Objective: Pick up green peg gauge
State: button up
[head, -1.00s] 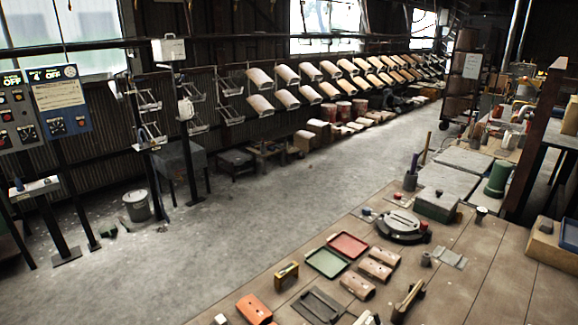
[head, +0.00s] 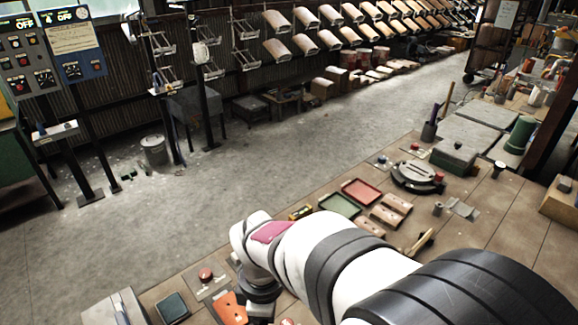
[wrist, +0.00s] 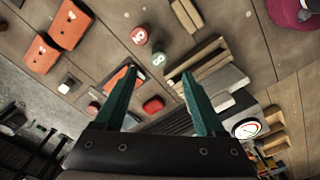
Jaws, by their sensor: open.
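What looks like the green peg gauge (wrist: 158,59) is a small round piece with a pale marked top, standing on the bench in the wrist view. A similar red peg gauge (wrist: 139,36) stands close beside it, up and to the left. My gripper (wrist: 158,72) is open, with teal fingers pointing toward the bench. The green piece shows in the gap between the fingertips, slightly beyond them, and nothing is gripped. In the head view I cannot make out the green piece; my white arm covers much of the near bench.
Orange blocks (wrist: 70,25) lie at the upper left of the wrist view. A red round button (wrist: 153,105) and a white dial (wrist: 247,128) are near the fingers. In the head view, a green tray (head: 340,204) and a red tray (head: 362,192) lie beyond my arm.

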jog(key=f, duration=1.2)
jog(key=shift+a+f, duration=0.2)
jog(key=shift+f, duration=0.15)
grip_shut()
